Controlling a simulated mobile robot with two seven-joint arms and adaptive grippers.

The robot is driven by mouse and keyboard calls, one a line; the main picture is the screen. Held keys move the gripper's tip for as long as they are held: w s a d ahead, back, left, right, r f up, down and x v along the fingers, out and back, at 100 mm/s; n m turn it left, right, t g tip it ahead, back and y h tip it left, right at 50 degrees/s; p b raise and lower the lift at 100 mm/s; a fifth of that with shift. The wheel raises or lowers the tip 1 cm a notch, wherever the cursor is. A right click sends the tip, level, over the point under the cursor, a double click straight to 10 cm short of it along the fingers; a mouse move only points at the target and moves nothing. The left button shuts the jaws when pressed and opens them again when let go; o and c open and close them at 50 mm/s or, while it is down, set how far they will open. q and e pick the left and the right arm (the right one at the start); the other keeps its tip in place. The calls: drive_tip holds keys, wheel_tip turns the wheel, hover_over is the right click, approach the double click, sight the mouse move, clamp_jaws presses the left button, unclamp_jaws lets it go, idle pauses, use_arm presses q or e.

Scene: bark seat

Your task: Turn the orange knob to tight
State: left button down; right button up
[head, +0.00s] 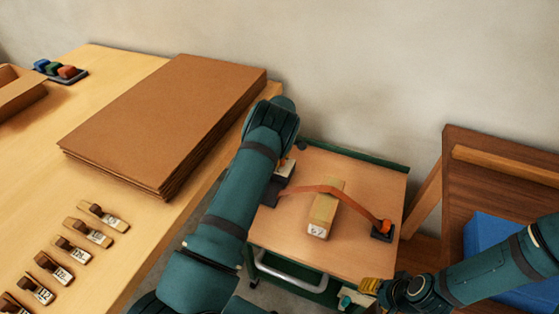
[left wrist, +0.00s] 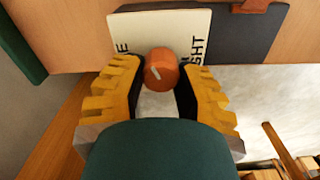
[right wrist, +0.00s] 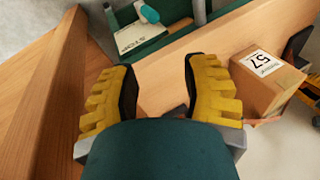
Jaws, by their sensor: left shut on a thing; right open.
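The orange knob (left wrist: 161,68) shows in the left wrist view, with a short pale mark on its face. It stands at a cream label plate (left wrist: 140,32) with partly covered black lettering; "E" shows at left and "GHT" at right. My left gripper (left wrist: 160,80) is shut on the knob, one yellow finger on each side. My right gripper (right wrist: 160,75) is open and empty near the cart's front right corner.
A cardboard stack (head: 165,115) and several tagged pieces lie on the left table. A brown wooden unit (head: 500,180) stands right.

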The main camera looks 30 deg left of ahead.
use_arm(q)
drive_tip(key=m, duration=0.5)
drive_tip(key=shift+f+m, duration=0.1)
drive_tip(key=shift+m, duration=0.2)
drive_tip(key=m, duration=0.5)
drive_tip(key=shift+w+d, duration=0.1)
drive_tip(key=shift+d, duration=0.05)
drive_tip(key=m, duration=0.6)
drive_tip(key=shift+d+m, duration=0.1)
drive_tip(key=shift+m, duration=0.3)
drive_tip(key=m, duration=0.5)
drive_tip(key=shift+d, duration=0.15)
drive_tip(key=c, duration=0.6)
unclamp_jaws()
